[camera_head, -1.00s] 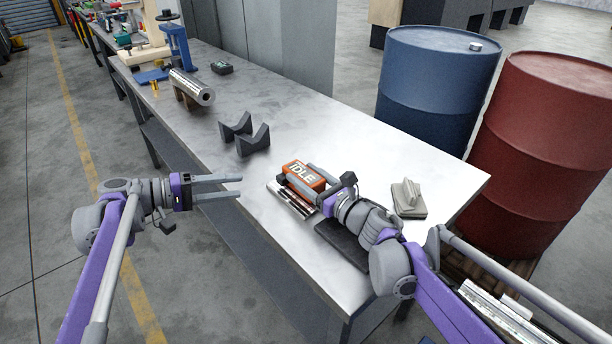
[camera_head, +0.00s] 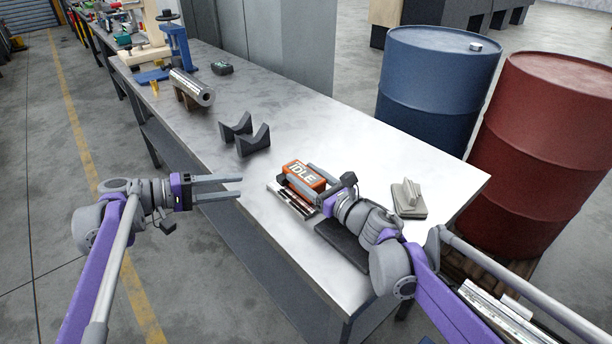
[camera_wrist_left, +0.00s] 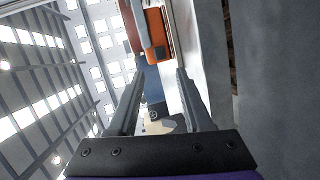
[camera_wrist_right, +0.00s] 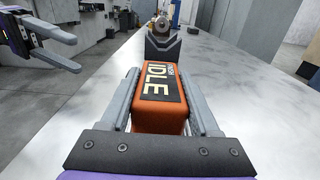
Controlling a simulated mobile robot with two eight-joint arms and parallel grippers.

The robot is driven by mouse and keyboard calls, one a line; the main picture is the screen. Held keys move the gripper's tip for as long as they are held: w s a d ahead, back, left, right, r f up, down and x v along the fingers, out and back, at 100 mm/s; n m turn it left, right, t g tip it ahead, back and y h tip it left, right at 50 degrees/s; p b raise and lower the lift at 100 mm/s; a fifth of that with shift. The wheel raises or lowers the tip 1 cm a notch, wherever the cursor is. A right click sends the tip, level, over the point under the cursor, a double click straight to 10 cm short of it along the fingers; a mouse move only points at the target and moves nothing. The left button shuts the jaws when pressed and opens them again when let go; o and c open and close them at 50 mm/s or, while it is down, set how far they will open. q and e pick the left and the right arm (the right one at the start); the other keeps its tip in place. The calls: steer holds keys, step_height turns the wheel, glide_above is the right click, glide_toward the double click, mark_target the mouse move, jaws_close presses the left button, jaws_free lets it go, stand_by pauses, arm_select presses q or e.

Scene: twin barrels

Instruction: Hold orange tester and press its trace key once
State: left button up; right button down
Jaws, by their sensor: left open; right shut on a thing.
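The orange tester (camera_head: 303,176) is at the front part of the workbench, with a dark display reading IDLE in pale letters. It shows close up in the right wrist view (camera_wrist_right: 162,95) and at the top of the left wrist view (camera_wrist_left: 158,33). My right gripper (camera_head: 297,176) is shut on it, one finger along each long side. My left gripper (camera_head: 240,187) is open and empty, out past the bench's front edge, left of the tester.
A slatted metal piece (camera_head: 292,200) lies under the tester's near side. A dark flat pad (camera_head: 342,246) lies beneath my right arm. Black V-blocks (camera_head: 245,136) stand behind. Blue (camera_head: 436,90) and red barrels (camera_head: 535,150) stand beyond the bench.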

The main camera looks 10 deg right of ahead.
arm_select(q)
jaws_close()
stand_by(1.8)
